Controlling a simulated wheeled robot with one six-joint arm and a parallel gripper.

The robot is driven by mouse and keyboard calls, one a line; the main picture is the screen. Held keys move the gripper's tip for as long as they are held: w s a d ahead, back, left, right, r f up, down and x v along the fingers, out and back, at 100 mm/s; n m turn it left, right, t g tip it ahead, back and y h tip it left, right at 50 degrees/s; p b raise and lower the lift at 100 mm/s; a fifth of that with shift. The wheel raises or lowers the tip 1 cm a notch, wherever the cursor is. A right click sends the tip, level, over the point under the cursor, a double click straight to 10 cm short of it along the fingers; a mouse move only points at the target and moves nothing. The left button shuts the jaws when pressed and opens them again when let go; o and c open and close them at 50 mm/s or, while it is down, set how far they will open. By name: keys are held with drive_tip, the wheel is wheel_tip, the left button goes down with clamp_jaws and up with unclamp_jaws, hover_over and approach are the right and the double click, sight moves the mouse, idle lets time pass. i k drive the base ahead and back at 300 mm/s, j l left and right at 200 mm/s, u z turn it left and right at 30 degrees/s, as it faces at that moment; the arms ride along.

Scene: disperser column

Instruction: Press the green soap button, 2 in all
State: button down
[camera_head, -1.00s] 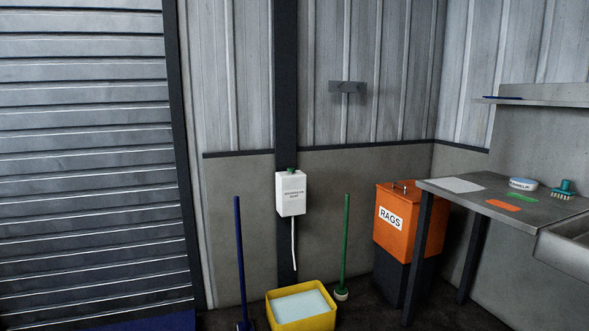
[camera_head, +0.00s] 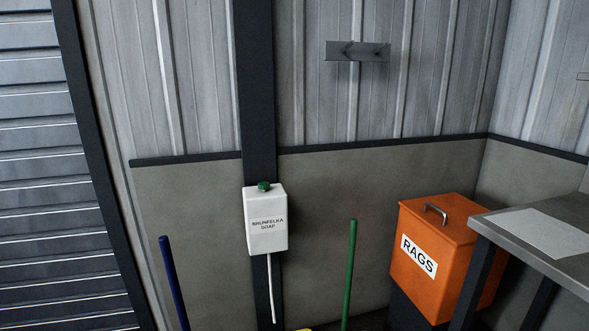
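The green soap button (camera_head: 264,186) sits on top of a white soap dispenser box (camera_head: 266,222). The box is fixed to a dark vertical column (camera_head: 257,90) and carries dark lettering on its front. A thin white tube (camera_head: 271,290) hangs down from the box. The button stands raised above the box top, and nothing touches it. My gripper does not show in this view.
A blue pole (camera_head: 173,282) stands left of the dispenser and a green pole (camera_head: 349,275) right of it. An orange rags bin (camera_head: 430,255) and a metal table (camera_head: 560,222) are at the right. A yellow tub's edge (camera_head: 303,329) shows below. A grey wall bracket (camera_head: 357,51) is above.

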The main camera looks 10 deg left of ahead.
sight(264, 186)
drive_tip(key=i+l+z, duration=0.15)
drive_tip(key=i, duration=1.25)
